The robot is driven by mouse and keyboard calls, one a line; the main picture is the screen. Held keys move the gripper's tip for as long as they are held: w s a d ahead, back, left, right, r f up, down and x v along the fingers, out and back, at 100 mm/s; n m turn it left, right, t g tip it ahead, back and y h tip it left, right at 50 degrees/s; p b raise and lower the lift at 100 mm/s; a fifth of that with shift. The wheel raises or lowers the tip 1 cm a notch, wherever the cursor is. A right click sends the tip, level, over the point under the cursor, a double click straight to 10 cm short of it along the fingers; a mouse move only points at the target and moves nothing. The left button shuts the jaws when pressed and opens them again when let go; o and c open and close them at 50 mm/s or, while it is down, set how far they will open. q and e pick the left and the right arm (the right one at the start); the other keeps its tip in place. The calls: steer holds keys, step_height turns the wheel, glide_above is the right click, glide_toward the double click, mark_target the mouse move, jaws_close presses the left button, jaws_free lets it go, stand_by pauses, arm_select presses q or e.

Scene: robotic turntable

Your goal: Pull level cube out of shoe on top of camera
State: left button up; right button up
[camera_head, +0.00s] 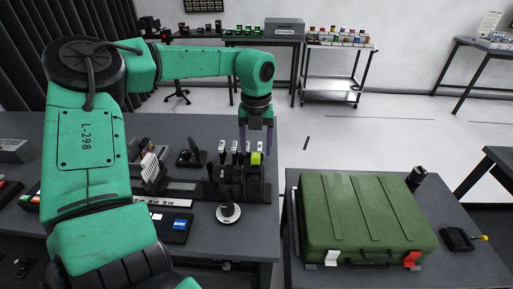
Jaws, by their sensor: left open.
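My left gripper (256,147) points straight down with its two purple fingers apart. A small yellow-green cube (256,158), which looks like the level cube, sits low between the fingertips. It is on top of a black boxy body (252,182) that seems to be the camera. The shoe under the cube is too small to make out. I cannot tell whether the fingers touch the cube. My right gripper is not in view.
Silver-topped levers (222,147) stand just left of the cube, and a black joystick (190,155) is farther left. A round knob (229,212) is in front. A green case (365,215) fills most of the right table. A floor gap separates the two tables.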

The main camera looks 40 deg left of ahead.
arm_select(q)
steer(key=shift+s+a+f, duration=0.1)
steer(key=shift+f, duration=0.95)
jaws_close()
steer(key=shift+w+d+b, duration=0.55)
steer(key=shift+w+d, duration=0.2)
steer(key=shift+d, duration=0.25)
steer(key=shift+w+d+b, duration=0.55)
steer(key=shift+w+d, duration=0.2)
steer(key=shift+d, duration=0.25)
